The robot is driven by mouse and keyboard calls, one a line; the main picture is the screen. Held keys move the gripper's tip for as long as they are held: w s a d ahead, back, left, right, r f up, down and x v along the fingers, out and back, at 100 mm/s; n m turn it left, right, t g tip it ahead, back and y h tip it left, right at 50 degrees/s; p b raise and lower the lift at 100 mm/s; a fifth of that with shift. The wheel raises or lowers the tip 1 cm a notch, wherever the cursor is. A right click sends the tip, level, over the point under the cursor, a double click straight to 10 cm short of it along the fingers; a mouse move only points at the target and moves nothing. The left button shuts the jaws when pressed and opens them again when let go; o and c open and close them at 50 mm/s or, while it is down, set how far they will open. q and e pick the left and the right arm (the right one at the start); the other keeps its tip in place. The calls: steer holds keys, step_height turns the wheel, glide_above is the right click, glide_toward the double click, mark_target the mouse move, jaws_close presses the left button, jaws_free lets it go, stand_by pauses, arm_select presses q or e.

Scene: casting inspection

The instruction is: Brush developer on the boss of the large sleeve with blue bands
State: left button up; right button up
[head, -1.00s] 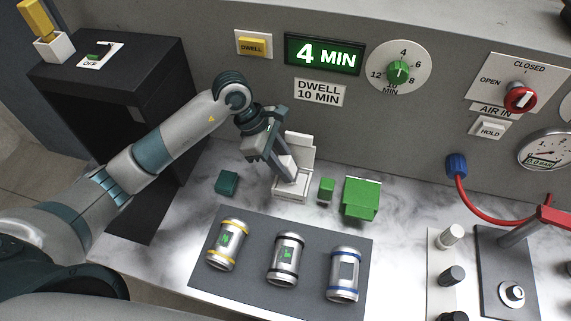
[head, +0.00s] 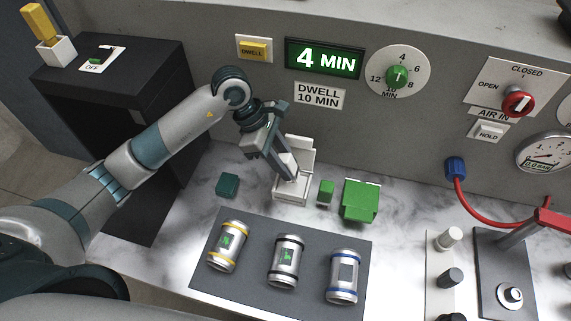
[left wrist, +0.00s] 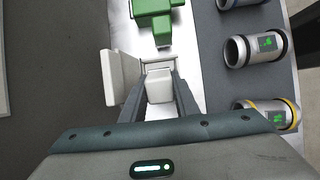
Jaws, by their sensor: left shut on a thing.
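The sleeve with blue bands (head: 343,290) lies at the right end of a dark mat, with a plain grey boss (head: 347,271) facing up. In the left wrist view this blue-banded sleeve (left wrist: 240,3) is cut by the top edge. My left gripper (head: 294,176) is at the white holder (head: 304,145) behind the mat. Its fingers are shut on a white block (left wrist: 159,88), which seems to stand in the holder. The block's lower end is hidden. My right gripper is out of view.
Sleeves with yellow bands (head: 237,229) and black bands (head: 288,248) share the mat (head: 213,275); their bosses show green marks. A green holder (head: 360,201), small green block (head: 326,190) and teal block (head: 227,185) stand nearby. A red hose (head: 474,212) is at right.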

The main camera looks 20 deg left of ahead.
arm_select(q)
steer(key=shift+r+p, duration=0.75)
steer(key=shift+r, duration=1.75)
steer(key=shift+r, duration=0.1)
steer(key=shift+r, duration=0.1)
